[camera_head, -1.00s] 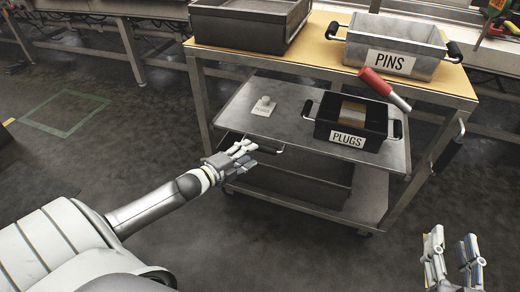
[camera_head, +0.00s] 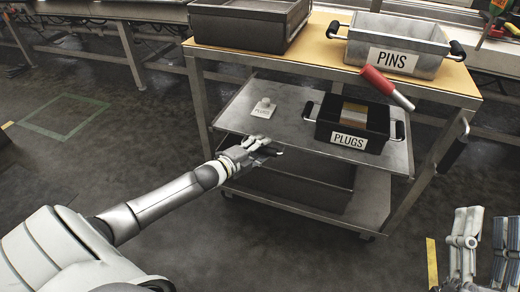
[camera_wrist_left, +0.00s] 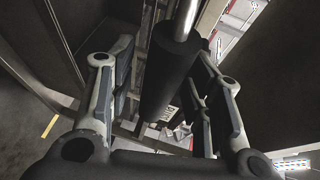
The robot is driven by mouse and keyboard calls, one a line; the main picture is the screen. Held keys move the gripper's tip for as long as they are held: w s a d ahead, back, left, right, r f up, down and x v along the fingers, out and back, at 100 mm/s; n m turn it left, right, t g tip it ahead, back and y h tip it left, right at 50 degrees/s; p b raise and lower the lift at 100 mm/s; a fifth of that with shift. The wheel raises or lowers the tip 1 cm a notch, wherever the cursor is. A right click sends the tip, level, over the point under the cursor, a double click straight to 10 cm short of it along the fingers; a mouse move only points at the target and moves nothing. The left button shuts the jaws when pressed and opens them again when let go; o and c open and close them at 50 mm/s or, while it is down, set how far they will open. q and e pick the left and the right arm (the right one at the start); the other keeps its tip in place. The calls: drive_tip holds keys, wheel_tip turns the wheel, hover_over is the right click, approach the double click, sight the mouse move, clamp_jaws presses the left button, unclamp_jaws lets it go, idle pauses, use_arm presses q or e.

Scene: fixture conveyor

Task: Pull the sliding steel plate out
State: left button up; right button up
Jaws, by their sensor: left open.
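The sliding steel plate (camera_head: 288,130) is the middle shelf of the cart, bearing a black PLUGS bin (camera_head: 372,124) and a small pale block on a base (camera_head: 263,108). My left gripper (camera_head: 268,147) is at the plate's front edge, where it hides much of the handle. In the left wrist view, the black handle grip (camera_wrist_left: 170,80) on a steel bar runs between the spread fingers of the left gripper (camera_wrist_left: 163,60). The fingers stand apart around it; contact cannot be told. My right gripper (camera_head: 482,232) is open and empty at the lower right, away from the cart.
The cart's wooden top (camera_head: 325,52) carries a dark tray (camera_head: 249,25) and a grey PINS bin (camera_head: 396,42). The floor in front is clear.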

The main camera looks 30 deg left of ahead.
use_arm(q)
clamp_jaws()
drive_tip(key=shift+s, duration=0.1)
idle(0.3)
